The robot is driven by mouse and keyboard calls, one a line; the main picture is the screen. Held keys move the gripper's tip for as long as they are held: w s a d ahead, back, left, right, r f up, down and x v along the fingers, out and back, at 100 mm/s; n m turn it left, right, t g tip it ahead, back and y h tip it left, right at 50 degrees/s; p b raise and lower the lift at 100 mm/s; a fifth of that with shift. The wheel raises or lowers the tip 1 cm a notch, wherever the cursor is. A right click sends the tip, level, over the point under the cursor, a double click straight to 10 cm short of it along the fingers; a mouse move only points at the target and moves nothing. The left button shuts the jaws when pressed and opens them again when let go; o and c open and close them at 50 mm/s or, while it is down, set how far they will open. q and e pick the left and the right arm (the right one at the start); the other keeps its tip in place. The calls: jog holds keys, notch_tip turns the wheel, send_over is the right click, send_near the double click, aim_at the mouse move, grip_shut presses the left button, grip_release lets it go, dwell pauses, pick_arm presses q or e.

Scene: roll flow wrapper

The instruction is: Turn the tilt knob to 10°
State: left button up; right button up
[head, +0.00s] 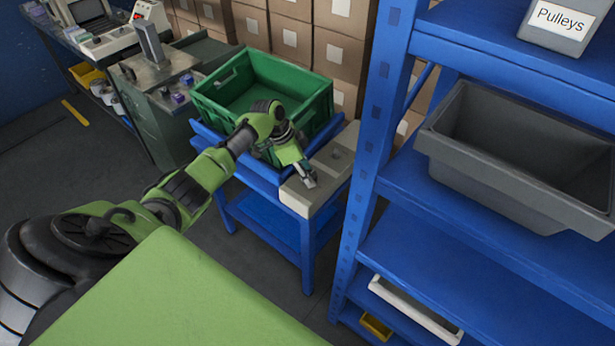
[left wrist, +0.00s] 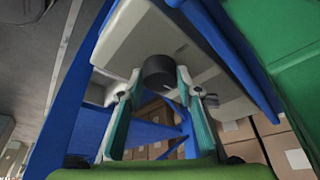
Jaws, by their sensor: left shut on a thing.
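The tilt knob is a dark round knob (left wrist: 159,72) on a pale grey block (left wrist: 135,38) in the left wrist view. The same block (head: 300,201) sits at the front right of a blue stand in the head view, where the gripper hides the knob. My left gripper (head: 309,182) reaches down to the block. In the left wrist view its two fingers (left wrist: 159,85) are on either side of the knob and shut on it. No angle marking can be read in either view. My right gripper is not in view.
A green crate (head: 215,105) stands on the blue stand (head: 262,181), just behind my left gripper. A blue shelf (head: 385,125) with a grey bin (head: 430,146) rises close on the right. Cardboard boxes (head: 290,40) are stacked behind. Dark floor is open at the left.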

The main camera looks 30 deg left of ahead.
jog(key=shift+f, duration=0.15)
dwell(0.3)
pick_arm(q)
jog(key=o, duration=1.1)
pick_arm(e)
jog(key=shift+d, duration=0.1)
pick_arm(q)
jog(key=v, duration=1.2)
jog(key=shift+f, duration=0.1)
